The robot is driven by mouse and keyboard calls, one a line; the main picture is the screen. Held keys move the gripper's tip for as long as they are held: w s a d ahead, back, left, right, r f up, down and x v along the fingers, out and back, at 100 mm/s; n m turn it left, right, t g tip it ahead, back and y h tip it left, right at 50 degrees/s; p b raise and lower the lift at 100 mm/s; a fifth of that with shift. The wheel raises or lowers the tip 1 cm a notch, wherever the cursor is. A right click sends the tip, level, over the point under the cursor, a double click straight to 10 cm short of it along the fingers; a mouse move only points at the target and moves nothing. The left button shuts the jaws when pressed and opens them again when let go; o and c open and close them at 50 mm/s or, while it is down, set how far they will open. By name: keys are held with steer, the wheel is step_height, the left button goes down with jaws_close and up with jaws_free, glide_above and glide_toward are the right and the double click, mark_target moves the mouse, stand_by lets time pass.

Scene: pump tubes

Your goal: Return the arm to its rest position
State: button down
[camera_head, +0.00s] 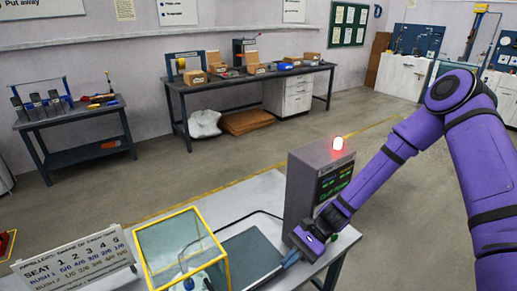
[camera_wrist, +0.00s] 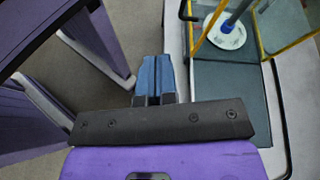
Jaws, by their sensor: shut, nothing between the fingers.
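My purple arm reaches in from the right of the head view, bent at the elbow and slanting down to the front table. My gripper (camera_head: 288,262) is low over the table's right part, in front of the grey control box (camera_head: 312,188). In the wrist view my gripper (camera_wrist: 154,62) shows its two blue fingers side by side, shut, with nothing between them. The fingers point past the edge of a dark mat (camera_wrist: 232,95). I cannot tell how high they are above the table.
The control box has a lit red lamp (camera_head: 337,143) and a green-lettered screen. A yellow-framed clear case (camera_head: 183,250) stands left of the mat. A printed sign (camera_head: 75,262) stands further left. Workbenches (camera_head: 250,78) line the back wall. The floor between is clear.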

steer(key=d+r+n+t+h, duration=0.35)
steer(key=d+r, duration=0.35)
steer(key=r, duration=0.4)
steer(key=d+r+n+t+h, duration=0.2)
steer(key=d+r+h, duration=0.35)
steer(key=r, duration=0.65)
steer(key=s+d+r+n+t+h, duration=0.1)
steer(key=s+d+r+t, duration=0.2)
steer(key=s+r, duration=0.4)
steer(key=s+d+r+n+t+h, duration=0.1)
steer(key=s+d+r+t, duration=0.3)
steer(key=s+d+r, duration=0.2)
steer(key=v, duration=0.5)
steer(key=shift+d, duration=0.3)
steer(key=shift+w+r+n, duration=0.1)
steer(key=shift+r+n, duration=0.05)
steer(key=shift+n, duration=0.1)
